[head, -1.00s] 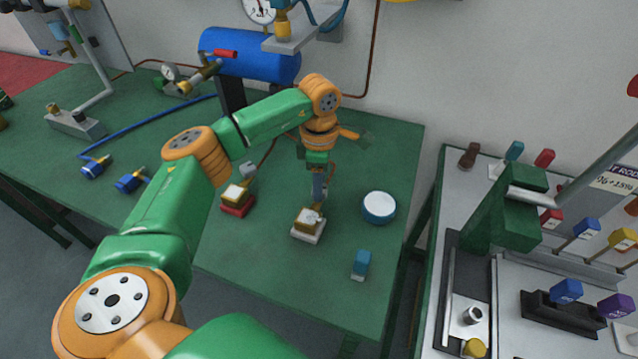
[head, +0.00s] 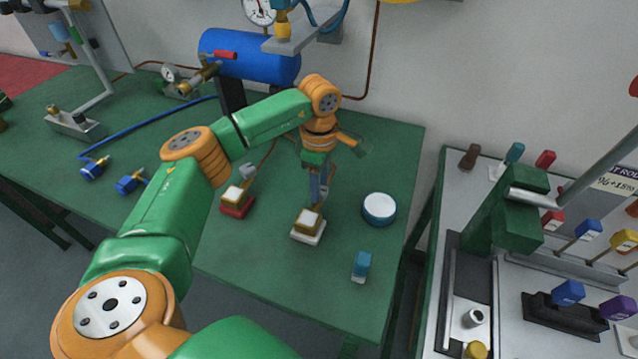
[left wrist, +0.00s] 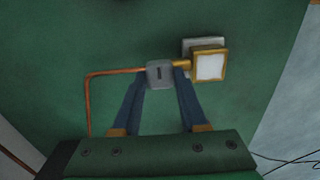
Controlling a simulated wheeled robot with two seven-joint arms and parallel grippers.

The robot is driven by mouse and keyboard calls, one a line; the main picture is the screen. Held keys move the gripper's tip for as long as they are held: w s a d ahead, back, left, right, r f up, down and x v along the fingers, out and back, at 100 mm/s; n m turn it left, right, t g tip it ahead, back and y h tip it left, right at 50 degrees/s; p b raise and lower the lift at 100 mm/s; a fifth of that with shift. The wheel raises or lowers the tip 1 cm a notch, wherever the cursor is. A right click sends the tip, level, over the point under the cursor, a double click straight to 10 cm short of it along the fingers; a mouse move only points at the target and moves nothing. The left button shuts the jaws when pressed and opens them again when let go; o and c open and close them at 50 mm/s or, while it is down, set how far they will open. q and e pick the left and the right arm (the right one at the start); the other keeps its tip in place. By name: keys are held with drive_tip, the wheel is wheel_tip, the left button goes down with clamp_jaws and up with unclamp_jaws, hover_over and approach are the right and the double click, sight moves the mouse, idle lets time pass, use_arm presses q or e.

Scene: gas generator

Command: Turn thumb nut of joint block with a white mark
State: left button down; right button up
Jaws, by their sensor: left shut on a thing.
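A joint block (head: 308,222) with a brass body, a white top face and a pale base stands on the green table. The left wrist view shows this block (left wrist: 209,66) with a short brass stub on its left side. A grey thumb nut (left wrist: 159,73) with a dark slot line sits at the stub, and a copper pipe (left wrist: 110,73) runs from it to the left. My left gripper (head: 320,195) points down beside the block. Its blue-grey fingers (left wrist: 160,85) are shut on the nut from both sides. My right gripper is not in view.
A similar block on a red base (head: 237,208) stands to the left. A round white-topped container (head: 379,208) and a small blue item (head: 361,265) stand to the right. A blue tank (head: 248,55) is behind. A grey bench (head: 460,190) lies right of the table.

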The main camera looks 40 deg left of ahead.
use_arm(q)
drive_tip(key=shift+c, duration=2.2)
unclamp_jaws()
wheel_tip(320, 180, up, 6)
drive_tip(key=shift+d+r+b, duration=0.1)
drive_tip(key=shift+r+b, duration=0.1)
drive_tip(key=shift+b, duration=0.4)
drive_tip(key=shift+r, duration=0.4)
